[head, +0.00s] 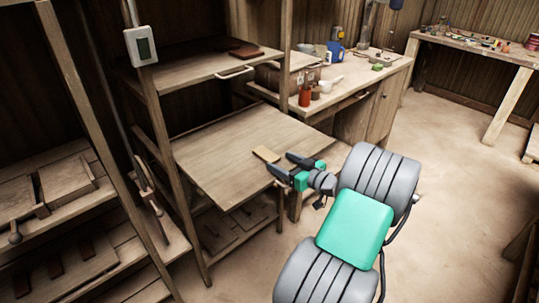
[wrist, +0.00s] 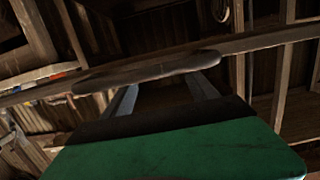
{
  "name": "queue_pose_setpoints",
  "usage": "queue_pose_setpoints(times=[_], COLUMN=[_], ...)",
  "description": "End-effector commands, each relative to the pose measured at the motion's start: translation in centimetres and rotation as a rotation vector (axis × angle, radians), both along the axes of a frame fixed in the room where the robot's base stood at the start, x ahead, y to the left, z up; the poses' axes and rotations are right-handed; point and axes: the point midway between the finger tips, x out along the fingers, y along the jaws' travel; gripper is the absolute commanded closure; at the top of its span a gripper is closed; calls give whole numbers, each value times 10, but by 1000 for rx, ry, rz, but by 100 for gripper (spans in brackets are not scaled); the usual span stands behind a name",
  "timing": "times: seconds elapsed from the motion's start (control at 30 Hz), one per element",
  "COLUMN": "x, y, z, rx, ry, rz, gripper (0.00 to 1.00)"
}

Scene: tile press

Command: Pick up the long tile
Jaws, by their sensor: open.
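A light tan oblong piece (head: 266,154), which looks like the long tile, lies near the right edge of the wide wooden shelf board (head: 225,165). My gripper (head: 282,165) is open, its two dark fingers pointing at the piece from the right. The fingertips are close to its near end; I cannot tell whether they touch it. In the wrist view, my gripper (wrist: 162,92) shows two grey fingers spread apart. A long grey-brown shape (wrist: 150,70) crosses beyond them; I cannot tell for sure that it is the same piece.
A shelf post (head: 286,50) rises behind the board. An upper shelf (head: 190,72) holds a flat brown item (head: 246,50). A bench (head: 350,75) with bottles stands behind. A rack of trays (head: 70,185) is at left. Floor at right (head: 470,190) is clear.

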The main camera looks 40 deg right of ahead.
Motion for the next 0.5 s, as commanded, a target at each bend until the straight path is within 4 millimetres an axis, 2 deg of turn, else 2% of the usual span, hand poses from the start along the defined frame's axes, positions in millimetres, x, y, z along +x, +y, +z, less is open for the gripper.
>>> queue_pose_setpoints(times=[0.3, 0.5], x=[51, 55], y=[5, 4], z=[-4, -6], rx=[-1, -2], ry=[0, 1], rz=[0, -3], gripper=[33, 33])
